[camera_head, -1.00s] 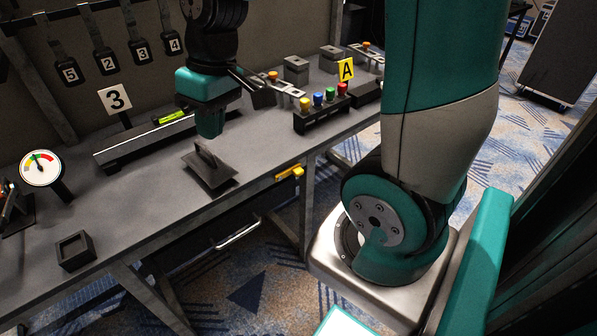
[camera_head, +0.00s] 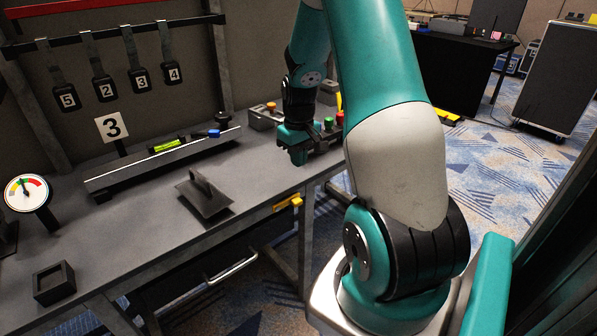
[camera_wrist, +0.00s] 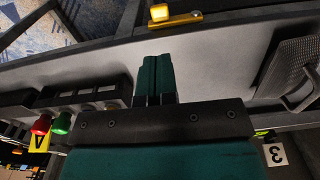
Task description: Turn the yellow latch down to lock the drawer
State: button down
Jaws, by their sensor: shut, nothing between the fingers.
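The yellow latch (camera_head: 289,201) sits on the front edge of the workbench, to the right of the drawer's silver handle (camera_head: 232,266). It lies roughly along the edge, close to horizontal. In the wrist view the latch (camera_wrist: 175,21) shows at the top, with a brighter yellow block at one end. My gripper (camera_head: 299,158) is above the bench top, behind the latch and beside the button box, apart from the latch. Its teal fingers (camera_wrist: 155,72) are together and empty in the wrist view. The drawer front is dark and hard to make out.
A dark trowel-like block (camera_head: 204,196) lies on the bench left of the latch. The button box (camera_wrist: 85,100) with coloured buttons is close beside my gripper. A rail with a green level (camera_head: 165,146) stands behind. The bench top between the trowel and my gripper is clear.

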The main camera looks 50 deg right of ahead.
aim_at(300, 200)
notch_tip(300, 200, down, 13)
jog(key=shift+a+r+b, duration=0.1)
jog(key=shift+r+b, duration=0.1)
jog(key=shift+b, duration=0.1)
jog(key=shift+d+f, duration=0.35)
jog(key=shift+f, duration=0.5)
jog(key=shift+r, duration=0.1)
jog(key=shift+r+p, duration=0.55)
jog(key=shift+r, duration=0.3)
notch_tip(300, 200, up, 14)
jog(key=p, duration=0.3)
